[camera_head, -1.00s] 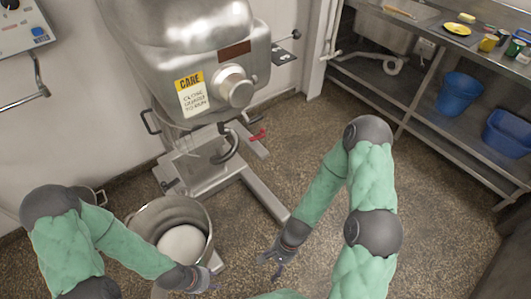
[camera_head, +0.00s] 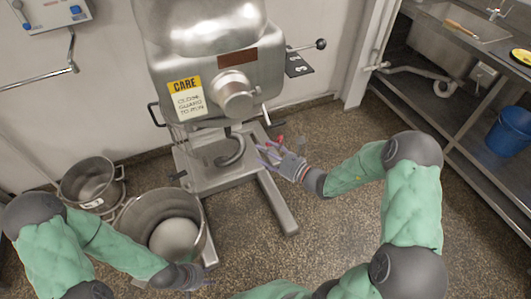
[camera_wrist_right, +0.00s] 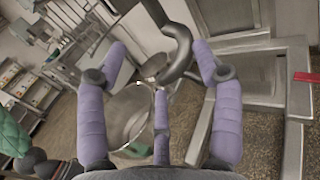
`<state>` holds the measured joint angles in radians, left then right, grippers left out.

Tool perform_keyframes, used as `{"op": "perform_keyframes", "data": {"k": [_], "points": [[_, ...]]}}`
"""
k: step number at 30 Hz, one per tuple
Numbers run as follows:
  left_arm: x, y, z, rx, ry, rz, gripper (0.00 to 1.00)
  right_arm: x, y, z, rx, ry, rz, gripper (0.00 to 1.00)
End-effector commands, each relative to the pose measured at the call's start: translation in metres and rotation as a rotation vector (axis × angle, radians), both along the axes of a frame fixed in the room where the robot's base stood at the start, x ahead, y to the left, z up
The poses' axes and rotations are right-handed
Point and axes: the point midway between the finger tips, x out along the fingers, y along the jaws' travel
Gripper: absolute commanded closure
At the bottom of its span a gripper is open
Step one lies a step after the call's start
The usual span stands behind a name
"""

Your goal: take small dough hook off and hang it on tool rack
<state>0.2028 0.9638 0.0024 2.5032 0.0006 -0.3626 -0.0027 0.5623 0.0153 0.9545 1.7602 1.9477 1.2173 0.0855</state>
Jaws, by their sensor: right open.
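The small dough hook (camera_head: 235,153) is a grey curved hook hanging under the mixer head (camera_head: 215,75). My right gripper (camera_head: 275,160) is open and empty, just right of the hook. In the right wrist view the hook (camera_wrist_right: 180,52) shows between and beyond the spread purple fingers of my right gripper (camera_wrist_right: 157,75), with no clear contact. My left gripper (camera_head: 188,278) is low at the front, by the steel bowl; its fingers are too small to read. A metal rail (camera_head: 38,82) is on the left wall; I cannot tell whether it is the tool rack.
A steel bowl (camera_head: 200,232) with pale dough (camera_head: 176,240) stands left of the mixer base, and a steel pot (camera_head: 66,184) is behind it. The mixer's base leg (camera_head: 277,205) reaches forward. A steel sink bench (camera_head: 440,95) is at the right. The floor at centre right is clear.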

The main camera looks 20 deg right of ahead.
Motion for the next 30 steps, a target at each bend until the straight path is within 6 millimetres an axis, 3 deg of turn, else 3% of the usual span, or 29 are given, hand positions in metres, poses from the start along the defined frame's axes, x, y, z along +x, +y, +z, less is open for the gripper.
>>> {"op": "perform_keyframes", "data": {"k": [30], "points": [[0.0,0.0,-0.024,0.0,0.0,0.0,0.6,0.082,0.054,-0.002,0.0,0.002,0.005,0.33]]}}
